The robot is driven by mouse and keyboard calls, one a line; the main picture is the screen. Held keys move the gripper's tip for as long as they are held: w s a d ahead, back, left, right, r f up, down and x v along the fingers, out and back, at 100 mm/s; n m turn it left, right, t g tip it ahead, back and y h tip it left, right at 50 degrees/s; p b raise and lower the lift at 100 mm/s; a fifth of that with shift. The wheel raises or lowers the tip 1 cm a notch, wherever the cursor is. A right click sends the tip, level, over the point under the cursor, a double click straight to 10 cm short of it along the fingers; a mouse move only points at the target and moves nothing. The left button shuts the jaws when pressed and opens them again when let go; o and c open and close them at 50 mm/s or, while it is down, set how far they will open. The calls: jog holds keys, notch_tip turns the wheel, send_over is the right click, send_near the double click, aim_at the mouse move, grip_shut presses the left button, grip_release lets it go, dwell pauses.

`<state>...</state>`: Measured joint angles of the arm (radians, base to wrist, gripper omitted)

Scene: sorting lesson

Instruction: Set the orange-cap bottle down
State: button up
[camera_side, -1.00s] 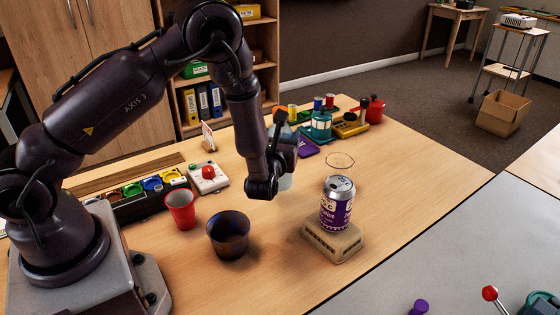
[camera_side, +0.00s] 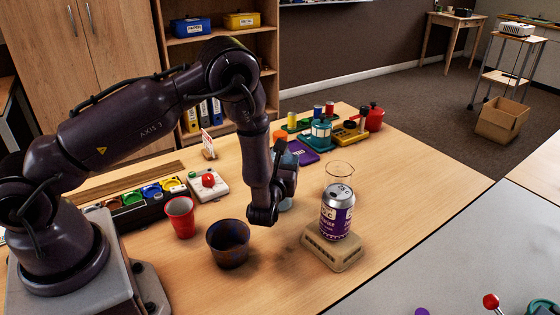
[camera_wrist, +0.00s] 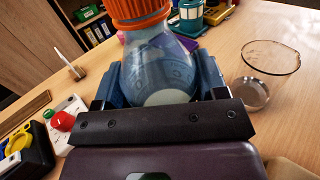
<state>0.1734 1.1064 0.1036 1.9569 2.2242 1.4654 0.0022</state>
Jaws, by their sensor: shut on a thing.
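The orange-cap bottle (camera_wrist: 160,58) is clear with a ribbed orange cap and stands upright between the blue finger pads of my gripper (camera_wrist: 160,84) in the wrist view. My gripper is shut on its body. In the side view, the orange cap (camera_side: 280,135) shows just above my gripper (camera_side: 288,172), and a pale bit of the bottle's lower part shows below it. My wrist hides most of the bottle there. The base is low over the wooden table (camera_side: 320,285); I cannot tell whether it touches.
A glass beaker (camera_side: 340,172) stands right of the bottle, behind a purple can (camera_side: 337,212) on a beige block (camera_side: 332,248). A dark bowl (camera_side: 228,244) and red cup (camera_side: 180,217) stand left. A purple box (camera_side: 301,151) and teal lantern (camera_side: 319,135) are behind.

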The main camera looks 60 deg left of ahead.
jog(key=o, duration=1.2)
jog(key=shift+s+f, duration=0.15)
jog(key=shift+f, duration=0.25)
jog(key=shift+o, duration=0.2)
jog(key=shift+r, duration=0.1)
jog(key=shift+r, duration=0.1)
